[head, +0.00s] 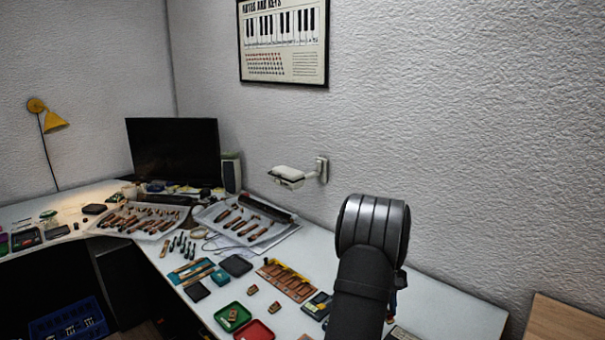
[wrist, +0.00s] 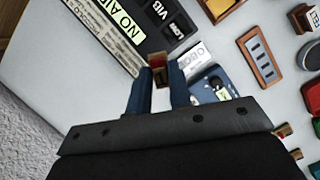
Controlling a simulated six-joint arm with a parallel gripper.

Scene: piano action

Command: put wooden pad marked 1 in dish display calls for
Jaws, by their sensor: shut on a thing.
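My gripper (wrist: 160,74) has two blue fingers, shut on a small wooden pad (wrist: 158,62) with a reddish face; no mark on it can be read. In the head view my arm hides most of the gripper. A green dish (head: 222,318) stands at the front of the bench with a wooden piece in it. A red dish (head: 266,326) stands just right of it; its edge also shows in the wrist view (wrist: 314,95). The gripper is well away from both. A dark device with labels (wrist: 160,28) lies close by the fingertips; I cannot tell what any display calls for.
A wooden slotted tray (head: 287,280) and a small blue device (head: 318,305) lie between the dishes and my arm. Small wooden pieces (head: 252,290) lie loose near the dishes. Trays of tools (head: 245,222) fill the bench farther back.

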